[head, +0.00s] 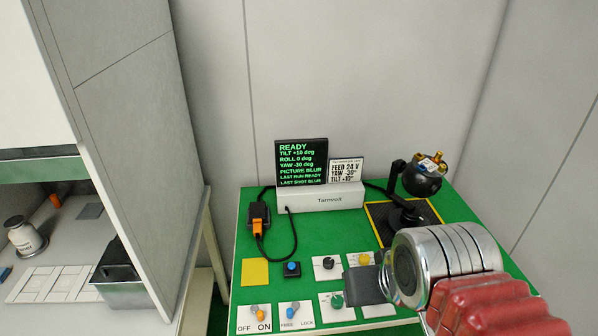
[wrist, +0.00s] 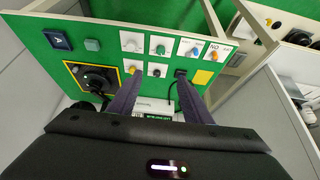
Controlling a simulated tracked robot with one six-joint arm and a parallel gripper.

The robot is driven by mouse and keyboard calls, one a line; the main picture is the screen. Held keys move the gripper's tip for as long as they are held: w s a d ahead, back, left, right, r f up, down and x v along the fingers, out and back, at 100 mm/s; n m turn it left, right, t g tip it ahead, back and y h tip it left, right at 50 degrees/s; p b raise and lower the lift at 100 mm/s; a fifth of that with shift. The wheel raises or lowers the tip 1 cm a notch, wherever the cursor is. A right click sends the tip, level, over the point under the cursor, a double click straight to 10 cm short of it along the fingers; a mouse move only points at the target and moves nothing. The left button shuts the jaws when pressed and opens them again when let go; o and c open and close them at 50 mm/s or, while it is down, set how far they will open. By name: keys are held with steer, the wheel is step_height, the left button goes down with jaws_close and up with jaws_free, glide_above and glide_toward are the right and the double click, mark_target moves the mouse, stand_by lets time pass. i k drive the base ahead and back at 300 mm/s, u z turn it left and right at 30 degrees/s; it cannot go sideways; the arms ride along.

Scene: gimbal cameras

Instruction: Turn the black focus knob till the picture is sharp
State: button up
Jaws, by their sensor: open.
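The black focus knob (head: 328,263) sits on a white plate on the green board, left of a yellow knob (head: 364,258) in the head view. In the wrist view, the black knob (wrist: 156,71) shows between my two fingertips, apparently apart from both. My gripper (wrist: 158,79) is open and empty, above the board. In the head view, a dark finger of my gripper (head: 364,285) shows right of the green knob (head: 337,300). The black display (head: 301,160) reads READY, TILT +10 deg, ROLL 0 deg, YAW -30 deg, PICTURE BLUR, LAST SHOT BLUR.
The black gimbal camera (head: 422,178) stands at the back right. A blue button (head: 292,268), an OFF/ON switch (head: 259,312) and a FREE/LOCK switch (head: 292,309) lie left of the knobs. A black cable (head: 294,238) loops behind. A grey cabinet wall (head: 140,130) stands left.

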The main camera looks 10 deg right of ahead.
mark_target(328, 263)
steer(key=z, duration=0.05)
steer(key=k, duration=0.5)
steer(key=u, duration=0.95)
steer(key=i, duration=0.75)
steer(key=u, duration=0.05)
